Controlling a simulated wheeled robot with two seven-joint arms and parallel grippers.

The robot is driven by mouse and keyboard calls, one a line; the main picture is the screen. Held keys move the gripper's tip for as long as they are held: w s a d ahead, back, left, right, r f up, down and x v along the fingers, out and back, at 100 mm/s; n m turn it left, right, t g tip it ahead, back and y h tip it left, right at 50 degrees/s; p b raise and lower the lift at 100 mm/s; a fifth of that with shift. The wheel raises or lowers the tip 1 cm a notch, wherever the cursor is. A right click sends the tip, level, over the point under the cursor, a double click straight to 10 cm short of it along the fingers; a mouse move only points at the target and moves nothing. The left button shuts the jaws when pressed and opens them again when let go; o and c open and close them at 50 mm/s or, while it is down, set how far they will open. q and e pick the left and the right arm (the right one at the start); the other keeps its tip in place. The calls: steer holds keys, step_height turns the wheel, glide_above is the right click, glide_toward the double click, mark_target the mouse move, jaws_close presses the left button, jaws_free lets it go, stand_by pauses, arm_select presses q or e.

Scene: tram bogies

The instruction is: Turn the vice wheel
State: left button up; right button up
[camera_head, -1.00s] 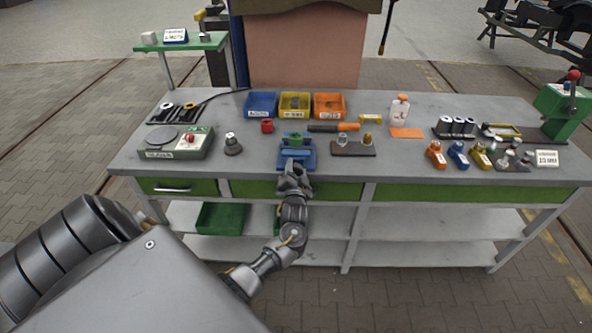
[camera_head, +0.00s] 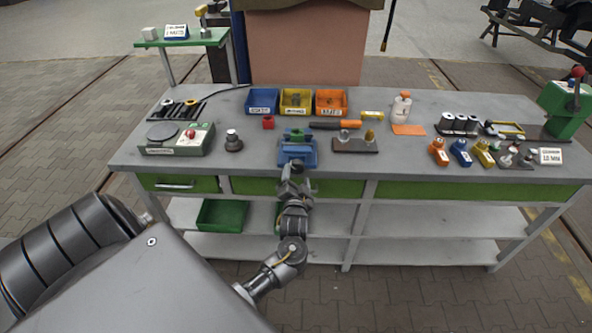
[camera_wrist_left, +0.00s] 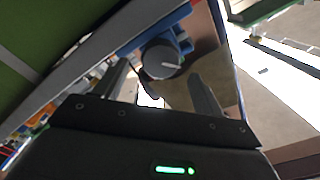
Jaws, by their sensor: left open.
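The blue vice (camera_head: 297,153) stands at the front edge of the workbench, with a green part (camera_head: 297,135) at its top. Its wheel shows in the left wrist view as a dark round knob (camera_wrist_left: 161,61) with a pale line on its face, in front of the blue vice body (camera_wrist_left: 180,38). My left gripper (camera_head: 291,174) is just in front of the vice, at the bench edge. In the left wrist view its two fingers (camera_wrist_left: 160,78) are apart, with the wheel between or just beyond their tips; contact cannot be told. My right gripper is not in view.
The workbench (camera_head: 240,100) has a green-and-grey device (camera_head: 178,139) at left, a dark holder (camera_head: 355,146) close right of the vice, and blue, yellow and orange bins (camera_head: 331,103) behind. A green press (camera_head: 566,106) stands at right. The floor in front is free.

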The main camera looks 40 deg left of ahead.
arm_select(q)
steer(key=b+v, duration=0.1)
steer(key=v, duration=0.4)
steer(key=shift+s+d, duration=0.2)
steer(key=shift+s, duration=0.1)
steer(key=n+t+y+b, duration=0.3)
steer(key=n+y+b, duration=0.1)
steer(key=n+b, duration=0.8)
glide_toward(296, 170)
steer(key=shift+m, duration=0.5)
steer(key=p+x, duration=0.1)
steer(key=x, duration=0.8)
steer(key=shift+w+r, duration=0.1)
steer(key=shift+r, duration=0.05)
steer(key=shift+w+a+r+p, duration=0.15)
steer(key=shift+w+a+p, duration=0.15)
steer(key=shift+w+a, duration=0.15)
steer(key=shift+c, duration=0.3)
steer(key=c, duration=0.9)
